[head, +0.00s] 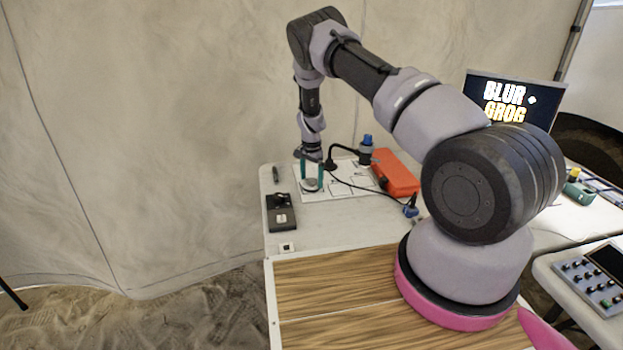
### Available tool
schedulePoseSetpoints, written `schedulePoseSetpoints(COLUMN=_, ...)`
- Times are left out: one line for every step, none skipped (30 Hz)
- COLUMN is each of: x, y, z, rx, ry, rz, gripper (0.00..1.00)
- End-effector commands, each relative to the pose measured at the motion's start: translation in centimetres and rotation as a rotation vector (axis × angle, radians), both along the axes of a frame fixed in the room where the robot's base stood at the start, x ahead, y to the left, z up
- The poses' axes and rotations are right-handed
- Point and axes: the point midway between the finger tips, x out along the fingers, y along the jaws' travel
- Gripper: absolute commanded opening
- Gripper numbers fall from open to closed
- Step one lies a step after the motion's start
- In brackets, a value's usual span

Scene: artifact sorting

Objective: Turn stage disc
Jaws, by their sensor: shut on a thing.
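The stage disc (311,185) is a small, round, grey-white piece on a white sheet at the back left of the grey table. My gripper (312,178) points down over it from above, with one teal finger on each side. The gripper is shut on the disc, and its fingertips are at the disc's edges. The disc's markings are too small to tell. My arm reaches over from the right.
A black box (281,213) stands left of the sheet (345,182). A blue-topped device on a curved black arm (366,150) stands right of the gripper, close to it. The front table is clear left of my base.

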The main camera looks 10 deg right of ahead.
Motion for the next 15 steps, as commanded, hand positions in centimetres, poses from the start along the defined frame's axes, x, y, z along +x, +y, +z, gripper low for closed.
schedulePoseSetpoints(x=-0.04, y=0.0, z=-0.04, rx=-0.001, ry=0.001, rz=-0.009, gripper=0.37)
schedulePoseSetpoints(x=-0.04, y=0.01, z=-0.04, rx=-0.001, ry=0.001, rz=-0.014, gripper=0.37)
schedulePoseSetpoints(x=-0.03, y=0.01, z=-0.04, rx=-0.001, ry=0.001, rz=-0.02, gripper=0.37)
schedulePoseSetpoints(x=-0.03, y=0.01, z=-0.04, rx=-0.001, ry=0.001, rz=-0.024, gripper=0.37)
schedulePoseSetpoints(x=-0.03, y=0.01, z=-0.04, rx=0.001, ry=0.001, rz=-0.027, gripper=0.37)
schedulePoseSetpoints(x=-0.03, y=0.03, z=-0.04, rx=0.001, ry=0.001, rz=-0.03, gripper=0.37)
schedulePoseSetpoints(x=-0.03, y=0.03, z=-0.04, rx=0.001, ry=0.001, rz=-0.032, gripper=0.37)
schedulePoseSetpoints(x=-0.03, y=0.03, z=-0.04, rx=0.001, ry=0.001, rz=-0.034, gripper=0.37)
schedulePoseSetpoints(x=-0.04, y=0.03, z=-0.04, rx=0.001, ry=0.001, rz=-0.036, gripper=0.37)
schedulePoseSetpoints(x=-0.04, y=0.03, z=-0.04, rx=0.001, ry=0.001, rz=-0.037, gripper=0.37)
schedulePoseSetpoints(x=-0.04, y=0.03, z=-0.04, rx=0.001, ry=0.001, rz=-0.038, gripper=0.37)
schedulePoseSetpoints(x=-0.04, y=0.03, z=-0.04, rx=0.001, ry=0.001, rz=-0.038, gripper=0.37)
schedulePoseSetpoints(x=-0.03, y=0.04, z=-0.04, rx=0.001, ry=0.001, rz=-0.038, gripper=0.37)
schedulePoseSetpoints(x=-0.03, y=0.04, z=-0.04, rx=0.001, ry=0.001, rz=-0.038, gripper=0.37)
schedulePoseSetpoints(x=-0.04, y=0.03, z=-0.04, rx=0.001, ry=0.001, rz=-0.038, gripper=0.37)
